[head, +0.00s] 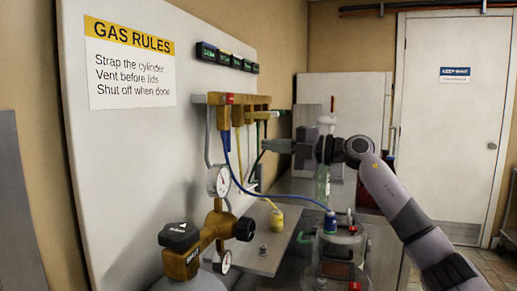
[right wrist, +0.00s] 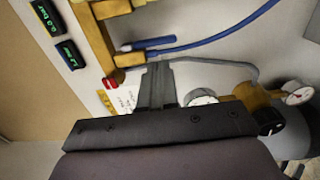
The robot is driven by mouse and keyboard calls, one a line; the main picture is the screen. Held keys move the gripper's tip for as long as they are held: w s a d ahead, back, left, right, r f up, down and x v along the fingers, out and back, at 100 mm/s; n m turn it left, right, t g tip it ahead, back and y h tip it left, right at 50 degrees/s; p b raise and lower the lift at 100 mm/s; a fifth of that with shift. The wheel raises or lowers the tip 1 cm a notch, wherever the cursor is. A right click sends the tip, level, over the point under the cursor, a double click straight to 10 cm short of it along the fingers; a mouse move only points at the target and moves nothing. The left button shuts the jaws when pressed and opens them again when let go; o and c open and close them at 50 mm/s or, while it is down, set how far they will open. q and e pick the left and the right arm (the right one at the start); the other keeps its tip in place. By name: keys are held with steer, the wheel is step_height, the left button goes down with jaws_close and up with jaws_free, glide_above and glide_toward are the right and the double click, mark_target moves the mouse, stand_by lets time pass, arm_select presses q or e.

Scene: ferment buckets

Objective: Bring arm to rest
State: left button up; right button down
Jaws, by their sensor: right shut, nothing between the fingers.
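My right arm (head: 400,205) reaches in from the lower right of the head view. Its gripper (head: 268,146) points left, toward the wall panel, in front of the brass manifold. In the right wrist view the two fingers (right wrist: 158,75) are together with nothing between them. The blue hose end (right wrist: 135,46) is beside the fingertips in that view and is not held. My left gripper is not in view.
A brass manifold (head: 236,103) with hoses hangs on the white panel (head: 130,150). A brass regulator with gauges (head: 219,181) stands in front at lower left. A lidded bucket (head: 340,250) with a blue hose connector (head: 330,222) stands below the arm. A white door (head: 455,140) is behind.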

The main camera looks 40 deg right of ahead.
arm_select(q)
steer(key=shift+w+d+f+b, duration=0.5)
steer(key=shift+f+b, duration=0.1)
steer(key=shift+b, duration=0.65)
arm_select(e)
steer(key=v, duration=0.6)
steer(key=shift+r, duration=0.1)
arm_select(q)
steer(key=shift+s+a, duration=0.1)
arm_select(e)
steer(key=shift+s, duration=0.1)
